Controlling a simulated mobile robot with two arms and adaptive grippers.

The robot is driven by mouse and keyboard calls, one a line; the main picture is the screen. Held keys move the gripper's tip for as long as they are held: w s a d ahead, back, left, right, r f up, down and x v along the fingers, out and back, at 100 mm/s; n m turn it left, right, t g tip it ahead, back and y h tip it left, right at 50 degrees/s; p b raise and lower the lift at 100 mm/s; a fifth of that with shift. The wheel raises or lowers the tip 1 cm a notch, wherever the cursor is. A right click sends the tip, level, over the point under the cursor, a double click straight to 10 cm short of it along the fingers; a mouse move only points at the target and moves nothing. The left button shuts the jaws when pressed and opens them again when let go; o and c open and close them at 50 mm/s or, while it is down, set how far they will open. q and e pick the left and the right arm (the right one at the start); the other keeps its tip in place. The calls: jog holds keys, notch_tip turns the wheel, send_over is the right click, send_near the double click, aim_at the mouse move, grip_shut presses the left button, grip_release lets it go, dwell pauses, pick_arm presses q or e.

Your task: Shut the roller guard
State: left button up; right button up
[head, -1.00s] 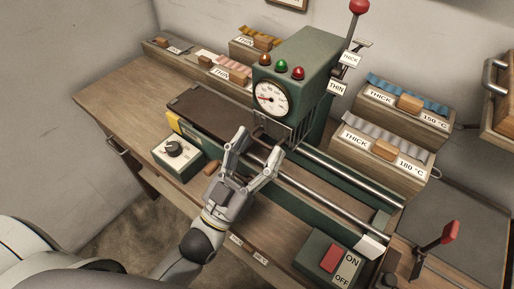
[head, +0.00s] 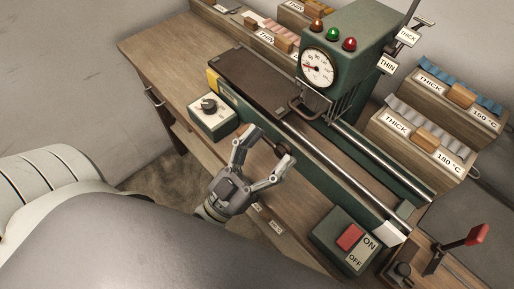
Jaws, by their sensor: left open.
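The roller guard (head: 341,103) is a dark barred grille below the round gauge on the green machine head (head: 345,45). A dark loop handle (head: 305,109) juts from its lower front edge over the machine bed. I cannot tell how fully the guard is closed. My left gripper (head: 269,146) is open and empty, in front of the bed and nearer to me than the guard. Its fingers point up toward the machine and are apart from the handle. My right gripper is not in view.
Steel rods (head: 365,177) run along the bed to the lower right. A dial box (head: 213,117) stands left of my gripper and an ON/OFF switch box (head: 346,241) to its right. A red-handled lever (head: 474,237) stands at far right. Trays of coloured rolls line the back.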

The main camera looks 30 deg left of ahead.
pick_arm(q)
jog(key=v, duration=0.4)
jog(key=shift+r, duration=0.1)
dwell(0.5)
